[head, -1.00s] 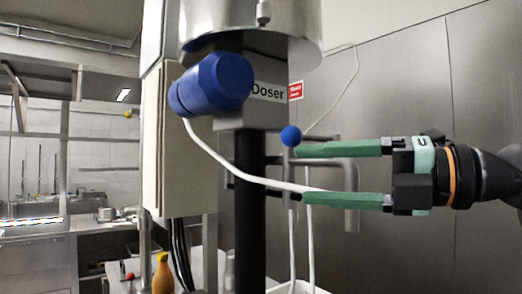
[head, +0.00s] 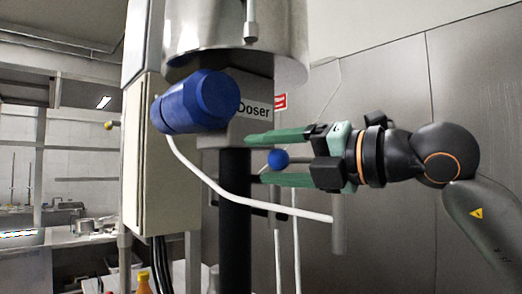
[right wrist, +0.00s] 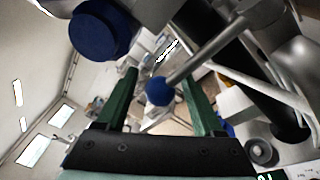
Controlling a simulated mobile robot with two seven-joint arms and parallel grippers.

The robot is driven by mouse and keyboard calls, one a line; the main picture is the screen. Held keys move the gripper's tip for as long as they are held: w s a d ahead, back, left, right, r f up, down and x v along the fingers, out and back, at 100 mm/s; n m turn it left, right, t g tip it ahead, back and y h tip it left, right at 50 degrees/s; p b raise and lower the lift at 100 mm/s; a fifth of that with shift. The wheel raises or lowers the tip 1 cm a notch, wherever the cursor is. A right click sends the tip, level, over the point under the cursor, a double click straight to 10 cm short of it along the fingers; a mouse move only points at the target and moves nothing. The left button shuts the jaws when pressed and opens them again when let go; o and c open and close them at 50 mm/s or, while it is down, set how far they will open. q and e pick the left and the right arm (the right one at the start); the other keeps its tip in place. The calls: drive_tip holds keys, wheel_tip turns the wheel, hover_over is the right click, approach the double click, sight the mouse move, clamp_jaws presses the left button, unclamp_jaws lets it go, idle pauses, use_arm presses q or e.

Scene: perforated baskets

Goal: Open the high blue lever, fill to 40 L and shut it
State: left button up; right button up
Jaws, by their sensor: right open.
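The blue ball (head: 278,159) of the high lever shows in the head view below the Doser label, at the right of the black column. In the right wrist view the blue ball (right wrist: 159,91) sits on the end of a grey rod, between the two green fingers. My right gripper (head: 252,159) is open, its green fingers pointing left, one above and one below the ball in the head view. I cannot tell whether a finger touches it. The Doser (head: 250,100) has a large blue cylinder (head: 195,102) at its left. My left gripper is not in view.
A white hose (head: 250,203) curves from under the blue cylinder to the right, below the gripper. A beige cabinet (head: 160,165) stands left of the black column (head: 235,220). A steel vessel (head: 235,50) hangs above. An orange bottle (head: 143,284) shows at the bottom.

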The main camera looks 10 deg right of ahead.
drive_tip(key=shift+x, duration=0.9)
clamp_jaws()
idle(0.9)
